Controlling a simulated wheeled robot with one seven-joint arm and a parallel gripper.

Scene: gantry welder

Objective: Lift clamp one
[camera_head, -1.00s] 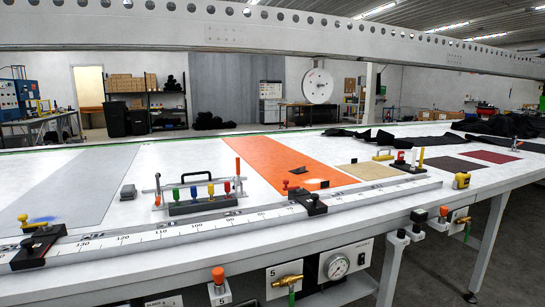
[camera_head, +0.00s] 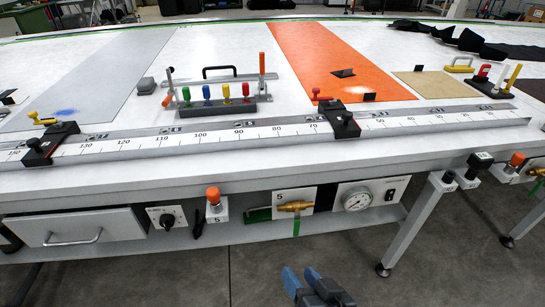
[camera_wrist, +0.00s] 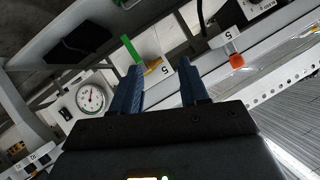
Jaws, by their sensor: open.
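Two black clamps sit across the white measuring rail (camera_head: 215,133) on the table. The left black clamp (camera_head: 48,145) is near the 140 marks and the right black clamp (camera_head: 340,120) is near 60. I cannot read which one is clamp one. My gripper (camera_head: 302,273) shows at the bottom of the head view, in front of the table and below its edge, far from both clamps. Its blue fingers are apart and empty in the wrist view (camera_wrist: 159,68). No clamp is clear in the wrist view.
The table edge (camera_head: 250,167) stands between my gripper and the rail. Below it are an orange button (camera_head: 213,195), a brass valve (camera_head: 295,206), a gauge (camera_head: 357,200) and a drawer (camera_head: 75,228). Behind the rail stands a rack with coloured handles (camera_head: 215,107).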

